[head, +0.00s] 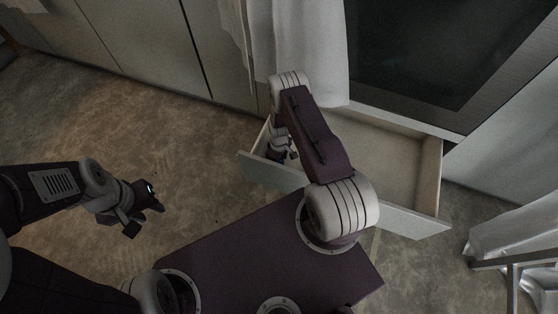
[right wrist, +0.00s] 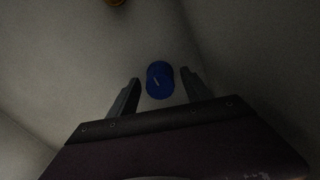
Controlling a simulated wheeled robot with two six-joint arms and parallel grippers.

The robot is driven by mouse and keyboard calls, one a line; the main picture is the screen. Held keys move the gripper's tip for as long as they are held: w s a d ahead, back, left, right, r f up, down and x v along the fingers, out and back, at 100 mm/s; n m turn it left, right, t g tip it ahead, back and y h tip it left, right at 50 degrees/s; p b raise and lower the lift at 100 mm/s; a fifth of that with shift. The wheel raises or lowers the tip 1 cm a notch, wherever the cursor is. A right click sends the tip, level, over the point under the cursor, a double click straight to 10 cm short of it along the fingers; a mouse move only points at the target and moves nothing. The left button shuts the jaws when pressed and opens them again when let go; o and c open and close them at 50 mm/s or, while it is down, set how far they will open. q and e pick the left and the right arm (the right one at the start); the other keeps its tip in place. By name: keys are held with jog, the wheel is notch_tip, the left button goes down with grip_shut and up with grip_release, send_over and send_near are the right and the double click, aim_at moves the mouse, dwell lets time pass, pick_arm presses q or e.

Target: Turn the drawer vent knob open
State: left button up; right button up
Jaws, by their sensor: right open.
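The drawer (head: 405,220) is pulled out below the dark oven front. My right gripper (right wrist: 160,76) is open, with one finger on each side of the knob in the picture. I cannot tell whether the fingers touch it. In the head view my right gripper (head: 281,153) reaches into the drawer's left end, and the arm hides the knob. My left gripper (head: 146,218) is open and empty above the floor.
A white cloth (head: 310,50) hangs over the drawer's back left, close to my right arm. The dark oven front (head: 430,50) stands behind. A rack with whitish cloth (head: 515,240) is at right. Floor at left is clear.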

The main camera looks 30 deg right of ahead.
notch_tip(320, 180, up, 9)
jog(key=p, duration=0.5)
